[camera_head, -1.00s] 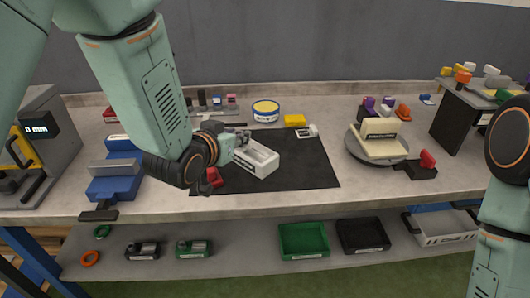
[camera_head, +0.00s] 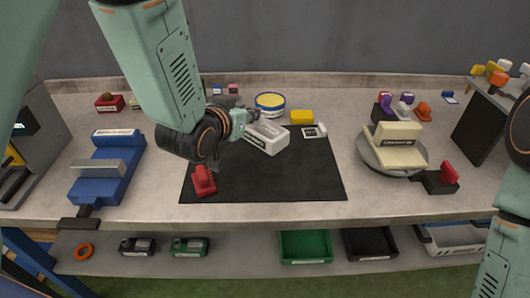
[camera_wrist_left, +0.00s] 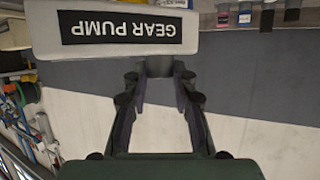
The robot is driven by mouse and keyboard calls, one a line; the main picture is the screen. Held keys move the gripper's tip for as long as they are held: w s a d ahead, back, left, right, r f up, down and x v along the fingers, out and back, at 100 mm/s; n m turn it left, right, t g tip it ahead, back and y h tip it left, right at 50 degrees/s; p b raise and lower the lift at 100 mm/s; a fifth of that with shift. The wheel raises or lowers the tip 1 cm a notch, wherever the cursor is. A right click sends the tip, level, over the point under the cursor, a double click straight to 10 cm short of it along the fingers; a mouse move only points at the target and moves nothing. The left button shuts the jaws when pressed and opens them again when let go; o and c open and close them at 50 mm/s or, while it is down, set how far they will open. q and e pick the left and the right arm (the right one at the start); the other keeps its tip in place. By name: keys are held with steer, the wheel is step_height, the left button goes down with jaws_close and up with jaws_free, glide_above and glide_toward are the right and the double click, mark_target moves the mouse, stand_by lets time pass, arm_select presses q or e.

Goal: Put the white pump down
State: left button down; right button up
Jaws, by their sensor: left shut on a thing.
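The white pump (camera_head: 266,139) is over the back part of the black mat (camera_head: 285,178); I cannot tell whether it touches the mat. My left gripper (camera_head: 243,120) reaches in from the left and is shut on the pump at its far left end, partly hiding it. In the left wrist view the pump's white body (camera_wrist_left: 115,29) shows its GEAR PUMP label upside down, and the fingers (camera_wrist_left: 160,85) close on a dark part beside it. My right gripper is out of view; only part of that arm shows at the right.
A red part (camera_head: 204,181) lies on the mat's left. A yellow-topped tin (camera_head: 270,103), a yellow block (camera_head: 302,117) and a small white item (camera_head: 314,131) sit behind. A blue vise (camera_head: 105,170) stands left, a turntable (camera_head: 370,158) with a cream part right.

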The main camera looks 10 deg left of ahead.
mark_target(248, 130)
arm_select(q)
steer(key=shift+w, duration=0.35)
steer(key=shift+w+d+f, duration=0.1)
steer(key=shift+d+f, duration=0.05)
steer(key=shift+d, duration=0.05)
steer(key=f, duration=0.2)
steer(key=s+f, duration=0.1)
steer(key=f, duration=0.1)
steer(key=shift+f+b, duration=0.3)
steer(key=shift+b, duration=0.1)
steer(key=shift+w+a+f, duration=0.15)
steer(key=shift+w+f, duration=0.05)
steer(key=shift+f, duration=0.15)
steer(key=f, duration=0.3)
steer(key=shift+s+d+f+b, duration=0.15)
steer(key=shift+d+f+b, duration=0.15)
steer(key=shift+f, duration=0.05)
steer(key=shift+w+a+f, duration=0.2)
steer(key=shift+w+f, duration=0.05)
steer(key=c, duration=1.5)
jaws_free()
steer(key=shift+s+f, duration=0.1)
steer(key=o, duration=0.4)
steer(key=shift+s+d, duration=0.15)
steer(key=shift+s, duration=0.05)
steer(key=shift+w, duration=0.1)
